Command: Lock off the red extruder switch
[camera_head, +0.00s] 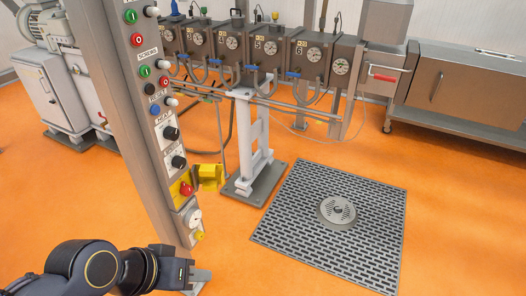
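The red switch (186,188) sits on a yellow plate low on the front of the grey control column. A yellow box-like piece (211,177) sticks out to the right of the switch. It looks like an open cover, but I cannot tell for certain. My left gripper (200,279) is at the bottom of the view, below the switch and apart from it. Its fingertips are small and seen edge-on, so I cannot tell whether they are open or shut. My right gripper is out of view. No padlock can be made out.
The control column (122,85) carries several buttons and black knobs above the red switch, and a white dial (193,217) and yellow button (199,236) below it. The extruder (262,50) stands behind. A floor grate (290,235) lies right, with clear orange floor around it.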

